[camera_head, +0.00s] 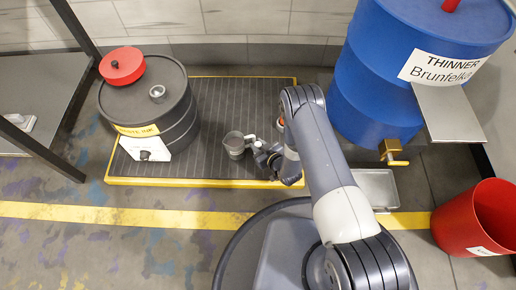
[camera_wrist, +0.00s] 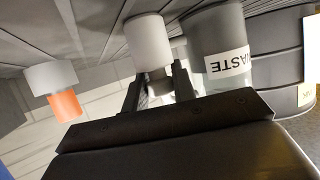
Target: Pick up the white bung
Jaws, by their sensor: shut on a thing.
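The white bung (camera_wrist: 148,42) is a pale cylinder with a narrower grey part, seen in the wrist view. My gripper (camera_wrist: 158,88) is shut on it, with one finger on each side of the narrower part. In the head view my gripper (camera_head: 257,148) is low over the dark ribbed platform, just right of a grey can (camera_head: 234,146). The bung is very small there and hard to make out. I cannot tell whether it is touching the platform.
The grey can, marked WASTE (camera_wrist: 228,63), is close beside the bung. An orange and pale piece (camera_wrist: 66,106) stands on the other side. A dark drum (camera_head: 180,118) with a red lid piece (camera_head: 122,66) is left; a blue thinner drum (camera_head: 372,90) and red bin (camera_head: 462,230) are right.

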